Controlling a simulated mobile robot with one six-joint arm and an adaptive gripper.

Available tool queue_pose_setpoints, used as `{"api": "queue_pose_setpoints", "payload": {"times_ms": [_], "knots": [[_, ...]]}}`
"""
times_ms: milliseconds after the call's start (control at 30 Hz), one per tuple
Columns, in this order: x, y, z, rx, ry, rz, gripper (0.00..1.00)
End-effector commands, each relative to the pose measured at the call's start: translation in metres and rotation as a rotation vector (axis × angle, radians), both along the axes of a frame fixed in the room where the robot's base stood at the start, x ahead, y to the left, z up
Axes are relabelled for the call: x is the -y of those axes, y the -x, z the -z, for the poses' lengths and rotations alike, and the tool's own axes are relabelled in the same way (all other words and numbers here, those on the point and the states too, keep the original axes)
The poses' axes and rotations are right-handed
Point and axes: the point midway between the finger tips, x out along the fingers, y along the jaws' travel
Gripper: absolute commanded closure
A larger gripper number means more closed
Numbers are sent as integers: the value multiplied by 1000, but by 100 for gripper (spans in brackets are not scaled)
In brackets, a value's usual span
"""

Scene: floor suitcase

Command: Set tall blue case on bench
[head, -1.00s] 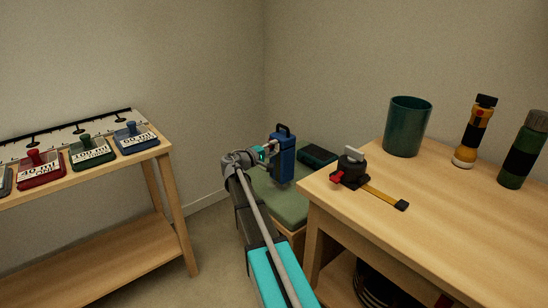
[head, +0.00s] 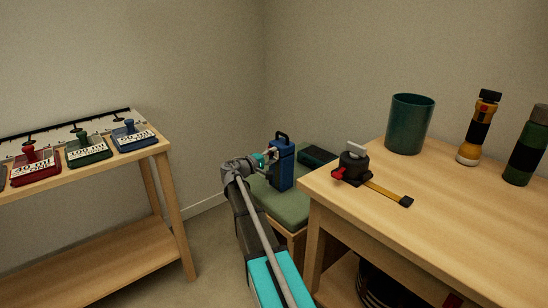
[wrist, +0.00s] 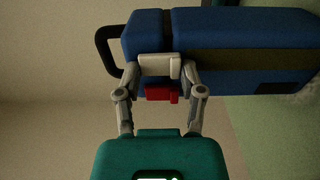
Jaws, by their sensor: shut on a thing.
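The tall blue case (head: 281,166), with a black handle on top and a dark band, stands upright at the bench with the green cushion (head: 287,208). In the head view its base is at or just above the cushion; I cannot tell if it touches. My gripper (head: 268,157) is shut on the case from its left side. In the wrist view the case (wrist: 215,30) lies across the top, handle to the left, with both fingers (wrist: 159,68) against it. A small red part (wrist: 159,93) shows by the fingers.
A dark teal case (head: 317,156) lies on the bench just right of the blue case.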

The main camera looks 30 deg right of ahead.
Motion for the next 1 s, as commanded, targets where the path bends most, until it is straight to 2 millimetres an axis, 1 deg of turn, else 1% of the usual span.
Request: {"api": "queue_pose_setpoints", "payload": {"times_ms": [167, 200, 267, 300, 367, 900, 1000], "knots": [[0, 0, 2, -1, 2, 0, 100], [0, 0, 2, 0, 0, 0, 44], [0, 0, 2, 0, 0, 0, 33], [0, 0, 2, 0, 0, 0, 25], [0, 0, 2, 0, 0, 0, 15], [1, 0, -1, 0, 0, 1, 15], [-7, 1, 0, 0, 0, -1, 15]]}}
